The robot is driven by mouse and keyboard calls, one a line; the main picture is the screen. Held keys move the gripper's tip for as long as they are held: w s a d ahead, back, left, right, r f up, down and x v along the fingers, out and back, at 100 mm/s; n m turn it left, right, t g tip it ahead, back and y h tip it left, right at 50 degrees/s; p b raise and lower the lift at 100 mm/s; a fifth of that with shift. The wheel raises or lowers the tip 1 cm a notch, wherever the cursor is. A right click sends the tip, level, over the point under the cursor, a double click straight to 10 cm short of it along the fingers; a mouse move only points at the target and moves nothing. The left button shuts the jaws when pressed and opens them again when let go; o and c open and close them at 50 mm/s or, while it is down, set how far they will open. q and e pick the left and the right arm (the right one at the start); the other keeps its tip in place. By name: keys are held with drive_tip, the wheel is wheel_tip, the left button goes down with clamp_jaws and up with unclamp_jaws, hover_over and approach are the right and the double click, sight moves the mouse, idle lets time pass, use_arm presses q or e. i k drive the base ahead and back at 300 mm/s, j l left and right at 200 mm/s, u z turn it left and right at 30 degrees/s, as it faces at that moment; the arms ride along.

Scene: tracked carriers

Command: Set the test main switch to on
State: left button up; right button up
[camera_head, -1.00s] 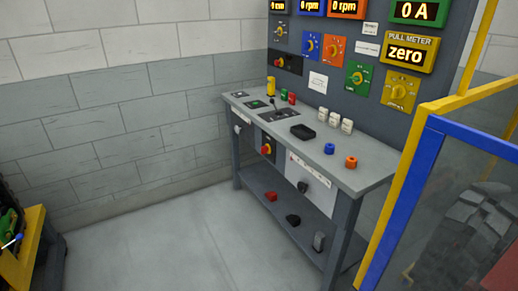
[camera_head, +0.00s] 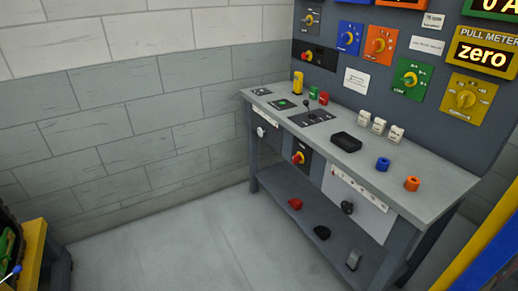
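Two red-and-yellow rotary switches show, and I cannot read which is the test main switch. One switch (camera_head: 298,158) sits on a dark plate on the front of the grey bench (camera_head: 440,186), below the bench top. The other switch (camera_head: 307,56) sits on a black plate at the left of the upright panel (camera_head: 375,84) behind the bench. The positions of both handles are too small to tell. Neither of my grippers is in view.
A yellow-and-blue frame (camera_head: 490,250) stands at the right. The floor (camera_head: 200,245) before the bench is clear.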

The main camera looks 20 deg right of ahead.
sight(296, 158)
drive_tip(key=i+j+u, duration=0.25)
drive_tip(key=i, duration=0.3)
drive_tip(key=i+u, duration=0.25)
drive_tip(key=i, duration=0.35)
drive_tip(key=i+j+z, duration=0.1)
drive_tip(key=i+z, duration=0.25)
drive_tip(key=i, duration=0.15)
drive_tip(key=i+j+z, duration=0.3)
drive_tip(key=i, duration=0.2)
drive_tip(key=i+j+z, duration=0.15)
drive_tip(key=i+z, duration=0.15)
drive_tip(key=z, duration=0.2)
drive_tip(key=i+j+z, duration=0.2)
drive_tip(key=z, duration=0.25)
drive_tip(key=i+j+z, duration=0.2)
drive_tip(key=j+z, duration=0.3)
drive_tip(key=i+j+z, duration=0.1)
drive_tip(key=j+z, duration=0.2)
drive_tip(key=z, duration=0.2)
drive_tip(key=j+z, duration=0.5)
drive_tip(key=i+l, duration=0.05)
